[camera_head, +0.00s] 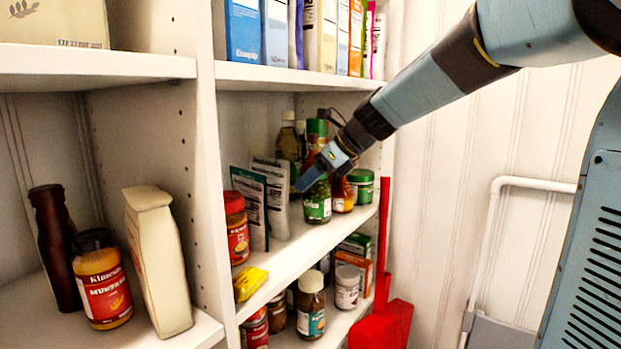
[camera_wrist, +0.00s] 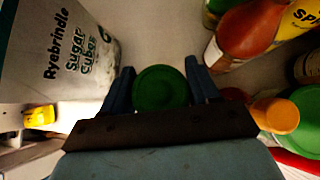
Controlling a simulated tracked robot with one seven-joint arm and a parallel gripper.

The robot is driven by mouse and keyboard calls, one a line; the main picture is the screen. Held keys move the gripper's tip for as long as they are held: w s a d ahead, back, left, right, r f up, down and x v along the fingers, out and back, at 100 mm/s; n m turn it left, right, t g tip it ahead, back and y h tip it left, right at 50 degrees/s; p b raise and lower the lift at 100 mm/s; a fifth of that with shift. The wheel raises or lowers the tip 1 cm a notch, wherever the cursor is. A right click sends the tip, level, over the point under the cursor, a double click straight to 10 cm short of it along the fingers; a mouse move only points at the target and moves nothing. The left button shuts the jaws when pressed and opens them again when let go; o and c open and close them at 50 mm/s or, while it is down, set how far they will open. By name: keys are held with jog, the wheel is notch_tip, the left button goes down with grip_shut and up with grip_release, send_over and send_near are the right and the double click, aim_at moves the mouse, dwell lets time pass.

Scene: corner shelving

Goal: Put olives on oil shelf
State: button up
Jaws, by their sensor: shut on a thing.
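The olives appear to be the jar (camera_head: 318,204) with a green label, at the middle shelf in the head view. Its round green lid (camera_wrist: 160,88) lies between my fingers in the wrist view. My gripper (camera_head: 312,184) comes down from above and is shut on the jar; its fingertips (camera_wrist: 160,85) flank the lid. The jar looks upright, at or just over the shelf board (camera_head: 285,258); I cannot tell whether it touches. Bottles that look like oil (camera_head: 289,140) stand at the back of this shelf, partly hidden.
Left of the jar stand a sugar cubes packet (camera_head: 277,200), which also shows in the wrist view (camera_wrist: 62,50), and a red-lidded jar (camera_head: 237,228). Right of it are sauce bottles (camera_head: 342,192) and a green tin (camera_head: 361,186). Bare board lies in front, left of the jar.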

jog(key=o, duration=1.6)
jog(key=shift+d+r, duration=0.1)
jog(key=shift+r, duration=0.05)
jog(key=v, duration=0.5)
jog(key=s+d, duration=0.6)
jog(key=d, duration=0.4)
jog(key=s+d+f+n+h, duration=0.1)
jog(key=s+f+n+h, duration=0.1)
jog(key=s+n, duration=0.4)
jog(key=s+d+f+n+h, duration=0.2)
jog(key=s+f+n, duration=0.3)
jog(key=n, duration=0.5)
jog(key=s+d+f+n+t+h, duration=0.1)
jog(key=s+d+f+n+h, duration=0.1)
jog(key=s+n, duration=0.5)
jog(key=shift+s+f+n+h, duration=0.15)
jog(key=shift+f+n+h, duration=0.05)
jog(key=shift+f+h, duration=0.25)
jog(key=shift+s+f+n+h, duration=0.2)
jog(key=shift+f+h, duration=0.2)
jog(key=shift+h, duration=0.05)
